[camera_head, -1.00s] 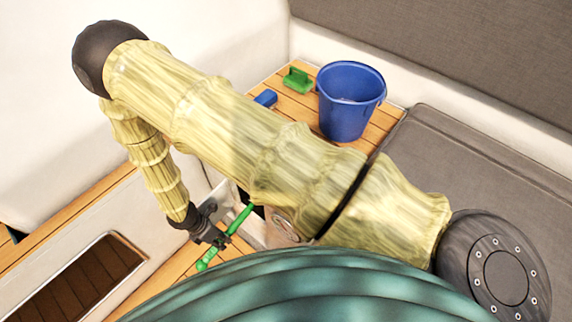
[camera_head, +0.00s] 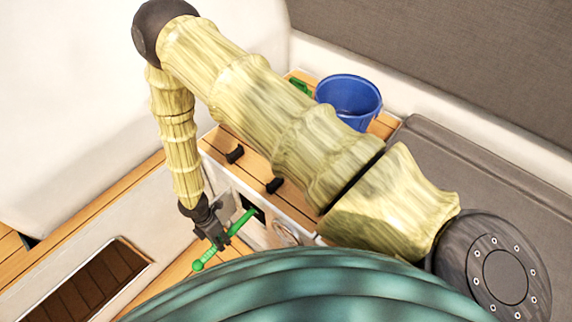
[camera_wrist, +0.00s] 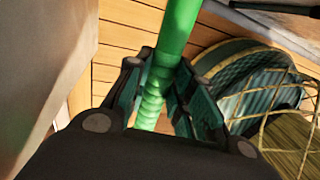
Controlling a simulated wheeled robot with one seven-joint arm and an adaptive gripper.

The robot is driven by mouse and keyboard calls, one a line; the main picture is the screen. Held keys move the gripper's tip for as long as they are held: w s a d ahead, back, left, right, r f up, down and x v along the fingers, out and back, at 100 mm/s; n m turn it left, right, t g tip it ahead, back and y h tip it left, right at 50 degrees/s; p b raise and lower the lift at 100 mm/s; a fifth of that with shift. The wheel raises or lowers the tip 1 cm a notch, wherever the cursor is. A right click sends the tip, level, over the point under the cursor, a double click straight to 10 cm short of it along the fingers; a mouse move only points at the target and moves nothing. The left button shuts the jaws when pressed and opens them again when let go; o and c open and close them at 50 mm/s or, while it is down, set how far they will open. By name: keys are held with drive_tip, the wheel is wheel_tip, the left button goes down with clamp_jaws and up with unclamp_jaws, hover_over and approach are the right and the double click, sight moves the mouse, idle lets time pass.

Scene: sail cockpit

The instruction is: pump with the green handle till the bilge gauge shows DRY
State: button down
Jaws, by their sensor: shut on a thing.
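The green pump handle (camera_head: 240,223) slants from a dark slot in the white locker front down to its free end at the lower left. My gripper (camera_head: 217,236) is shut on the handle, partway along it. In the wrist view the green handle (camera_wrist: 172,30) runs up from between my fingers (camera_wrist: 160,95), with a ribbed part held in the jaws. A round dial (camera_head: 285,234), likely the bilge gauge, sits on the locker front right of the slot. My arm partly covers it, and its reading cannot be made out.
A blue bucket (camera_head: 349,98) stands on the wooden locker top, with a green object (camera_head: 300,86) beside it, mostly hidden. Two black fittings (camera_head: 235,154) are on the locker's near part. A grey cushioned bench (camera_head: 455,170) lies right. A dark slatted panel (camera_head: 95,285) is lower left.

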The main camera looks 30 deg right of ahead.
drive_tip(key=shift+w+d+r+g+y+p, duration=0.2)
drive_tip(key=shift+r+y+p, duration=0.4)
drive_tip(key=shift+r+p, duration=0.55)
drive_tip(key=shift+s+d+r+g+y+p, duration=0.1)
drive_tip(key=shift+r+g+y+p, duration=0.2)
drive_tip(key=shift+r+y+p, duration=0.8)
drive_tip(key=shift+r+h+b, duration=0.35)
drive_tip(key=shift+h, duration=0.15)
drive_tip(key=shift+f, duration=0.15)
